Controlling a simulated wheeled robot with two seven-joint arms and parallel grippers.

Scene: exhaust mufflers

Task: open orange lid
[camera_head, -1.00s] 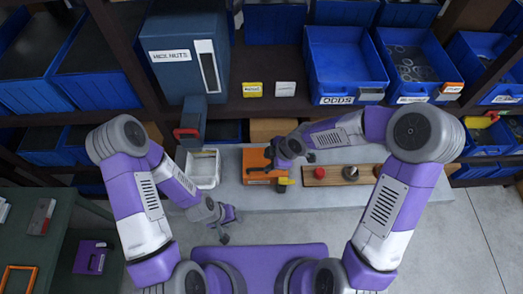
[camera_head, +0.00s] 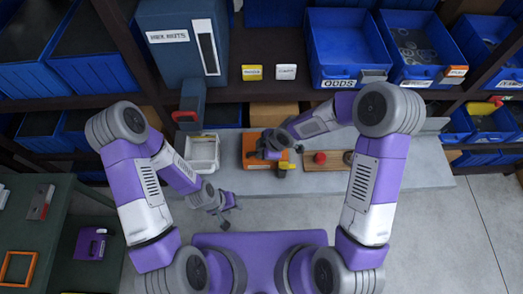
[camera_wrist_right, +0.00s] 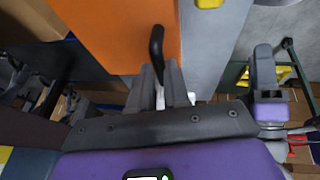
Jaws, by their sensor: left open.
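The orange box with its orange lid (camera_head: 250,143) sits on the grey bench in the head view. In the right wrist view the orange surface (camera_wrist_right: 120,35) fills the upper middle, and a curved black handle (camera_wrist_right: 156,42) stands at its right edge. My right gripper (camera_head: 270,152) is at the box's top. In the right wrist view its two fingers (camera_wrist_right: 160,75) are close together with the handle's lower end between them, and look shut on it. Part of the box is hidden under my gripper. My left gripper (camera_head: 222,208) is open and empty, left of and in front of the box.
A white tray (camera_head: 203,140) stands left of the box. A wooden board with a red button (camera_head: 320,158) lies to its right. A yellow part (camera_head: 286,166) is at the box's front. Shelves with blue bins (camera_head: 345,48) rise behind the bench. The bench's right end (camera_head: 415,165) is clear.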

